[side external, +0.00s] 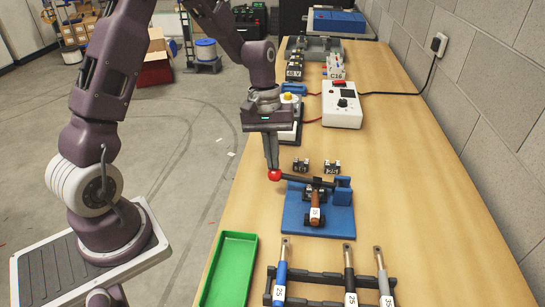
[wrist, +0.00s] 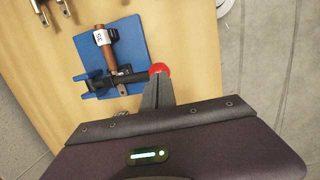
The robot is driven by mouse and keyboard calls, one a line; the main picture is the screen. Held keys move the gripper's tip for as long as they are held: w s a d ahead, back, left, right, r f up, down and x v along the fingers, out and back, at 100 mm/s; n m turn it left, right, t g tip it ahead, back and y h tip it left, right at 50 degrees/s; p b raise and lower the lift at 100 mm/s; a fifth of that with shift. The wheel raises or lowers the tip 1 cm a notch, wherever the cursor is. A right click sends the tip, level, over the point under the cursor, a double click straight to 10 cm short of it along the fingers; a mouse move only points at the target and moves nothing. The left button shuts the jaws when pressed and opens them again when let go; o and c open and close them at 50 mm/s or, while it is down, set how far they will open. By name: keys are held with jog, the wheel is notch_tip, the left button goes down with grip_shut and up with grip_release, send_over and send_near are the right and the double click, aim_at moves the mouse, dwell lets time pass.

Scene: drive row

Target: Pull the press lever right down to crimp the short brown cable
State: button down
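The blue press (side external: 341,220) sits on the bench, with its black lever (side external: 300,180) running left from the post to a red ball knob (side external: 275,175). The lever looks close to level in the side view. The short brown cable (side external: 315,214), with a white label, lies in the press under the lever; it also shows in the wrist view (wrist: 107,57). My gripper (side external: 272,166) points down, its fingers close together, with the tips at the top of the knob. The wrist view shows the tips (wrist: 158,80) over the knob's near edge. Whether they touch it I cannot tell.
Two small metal blocks (side external: 316,166) stand behind the press. A white control box (side external: 341,108) stands farther back. The bench right of the press is clear.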

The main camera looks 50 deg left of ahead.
jog(key=shift+s+a+f, duration=0.2)
jog(key=shift+s+f, duration=0.05)
jog(key=shift+f, duration=0.5)
jog(key=shift+s+a+f, duration=0.15)
jog(key=shift+s+f, duration=0.1)
jog(key=shift+f, duration=0.5)
jog(key=shift+r, duration=0.1)
notch_tip(320, 180, up, 17)
jog(key=w+a, duration=0.1)
jog(key=w, duration=0.1)
jog(key=f, duration=0.4)
jog(key=d+f, duration=0.1)
jog(key=f, duration=0.4)
jog(key=s+d+f, duration=0.1)
jog(key=f, duration=0.3)
jog(key=shift+f, duration=0.25)
